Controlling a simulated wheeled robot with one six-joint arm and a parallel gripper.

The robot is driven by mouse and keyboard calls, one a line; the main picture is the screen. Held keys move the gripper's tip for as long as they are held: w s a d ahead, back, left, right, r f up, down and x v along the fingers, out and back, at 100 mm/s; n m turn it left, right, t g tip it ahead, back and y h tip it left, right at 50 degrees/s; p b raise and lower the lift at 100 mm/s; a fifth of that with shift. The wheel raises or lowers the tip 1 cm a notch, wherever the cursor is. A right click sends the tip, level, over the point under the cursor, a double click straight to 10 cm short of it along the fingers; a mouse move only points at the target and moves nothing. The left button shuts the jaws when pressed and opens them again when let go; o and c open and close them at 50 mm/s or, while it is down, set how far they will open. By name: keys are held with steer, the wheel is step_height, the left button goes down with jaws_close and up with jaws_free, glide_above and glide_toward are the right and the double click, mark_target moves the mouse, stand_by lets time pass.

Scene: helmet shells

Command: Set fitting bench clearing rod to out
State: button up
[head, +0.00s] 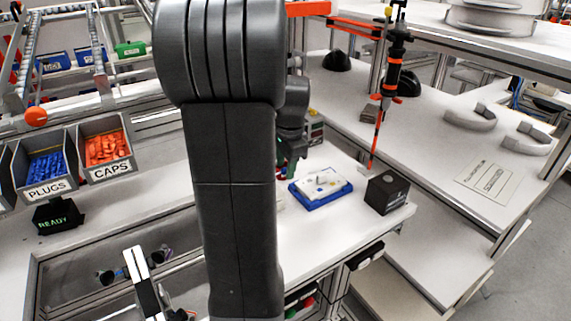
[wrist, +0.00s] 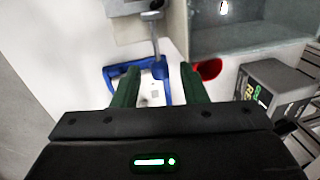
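A grey rod with a blue knob (wrist: 160,70) shows in the wrist view, beyond and between my fingertips; it may be the clearing rod, but no label tells me. My gripper (wrist: 160,86) is open, its two green fingers apart with nothing clearly held between them. I cannot tell how far the knob is from the fingers. In the head view my own arm hides most of the gripper; only a bit of green finger shows. A blue tray with a white top (head: 320,187) lies on the white bench (head: 300,235), right of my gripper.
A dark box (head: 386,194) stands right of the tray. A red ring-like part (wrist: 208,70) and a grey box with green lettering (wrist: 276,84) are right of my fingers. PLUGS (head: 47,178) and CAPS (head: 104,147) bins and a READY display (head: 58,217) stand left.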

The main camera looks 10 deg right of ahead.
steer(key=shift+f, duration=0.1)
jaws_close()
steer(key=shift+w+d+p, duration=0.25)
steer(key=shift+d, duration=0.5)
steer(key=shift+w+d+p, duration=0.2)
steer(key=shift+w+d, duration=0.05)
steer(key=shift+d, duration=0.45)
steer(key=shift+a, duration=0.1)
jaws_free()
step_height(320, 180, up, 14)
steer(key=s, duration=0.2)
steer(key=shift+d+f, duration=0.15)
steer(key=shift+d, duration=0.15)
